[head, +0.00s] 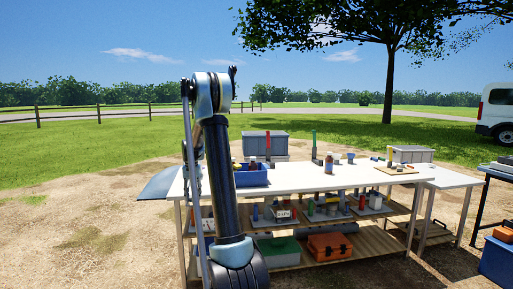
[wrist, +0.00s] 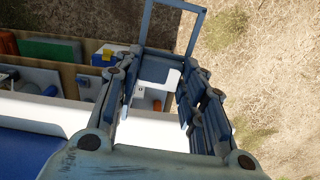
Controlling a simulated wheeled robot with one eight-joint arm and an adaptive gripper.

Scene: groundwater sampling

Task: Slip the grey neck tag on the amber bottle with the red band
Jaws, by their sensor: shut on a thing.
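My gripper (wrist: 162,66) shows in the wrist view, its two jointed fingers closed on a grey-blue piece with a flat plate and an open square loop. This looks like the grey neck tag (wrist: 157,72). It is held clear of the table, with shelves and bare ground below it. In the head view my arm stands at the table's left end, and I cannot make out the gripper or tag there. A small brown bottle (head: 329,163) stands upright on the table top, apart from my arm. It may be the amber bottle; a red band is too small to tell.
The white table (head: 300,182) has a blue bin (head: 250,178) at its left, and a green upright item (head: 314,145) and a tan board (head: 396,170) farther right. Shelves below hold bottles, an orange case (head: 329,246) and a green box (head: 278,250). The table's front middle is clear.

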